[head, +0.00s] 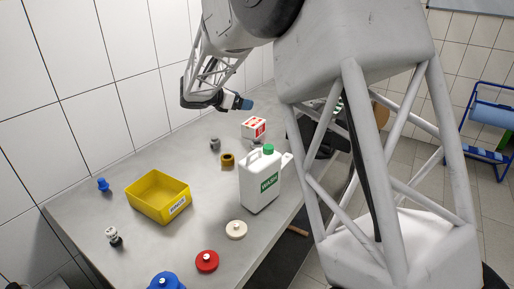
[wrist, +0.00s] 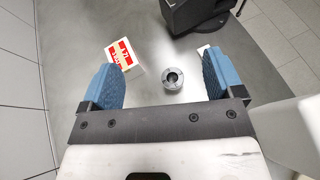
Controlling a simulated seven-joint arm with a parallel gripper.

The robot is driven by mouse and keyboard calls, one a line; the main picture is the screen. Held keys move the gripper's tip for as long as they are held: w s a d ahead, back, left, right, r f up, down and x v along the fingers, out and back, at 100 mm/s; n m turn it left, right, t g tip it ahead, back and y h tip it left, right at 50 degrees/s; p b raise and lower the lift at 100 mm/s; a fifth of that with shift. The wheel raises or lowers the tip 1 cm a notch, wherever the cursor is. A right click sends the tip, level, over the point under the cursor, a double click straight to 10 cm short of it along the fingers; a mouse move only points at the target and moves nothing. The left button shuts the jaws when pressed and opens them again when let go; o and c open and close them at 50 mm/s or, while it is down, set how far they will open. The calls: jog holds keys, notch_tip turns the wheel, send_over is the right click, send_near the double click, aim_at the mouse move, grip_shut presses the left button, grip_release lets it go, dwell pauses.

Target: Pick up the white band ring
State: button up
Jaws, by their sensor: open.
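A small grey ring (wrist: 172,79) with a dark centre hole lies on the grey table in the wrist view, between my fingertips in the picture and apart from both. No white band can be made out on it at this size. In the head view a small grey piece (head: 258,142), seemingly the same ring, shows behind the white jug, partly hidden. My gripper (wrist: 164,84) is open and empty, its two blue fingers spread wide. In the head view my gripper (head: 243,103) hangs above the far end of the table.
A red-and-white box (wrist: 125,56) lies beside the left finger. The head view shows a white jug (head: 260,182), a brown ring (head: 227,160), another grey piece (head: 215,144), a yellow bin (head: 160,197), and white (head: 236,230) and red (head: 207,261) lids. A tiled wall borders the table.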

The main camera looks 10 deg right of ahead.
send_near(260, 144)
jog(key=shift+w+d+f, duration=0.2)
jog(key=shift+w, duration=0.15)
jog(key=shift+d, duration=0.1)
jog(key=shift+x, duration=1.2)
jog(key=shift+w+d, duration=0.1)
jog(key=shift+x, duration=2.45)
jog(key=shift+c, duration=0.5)
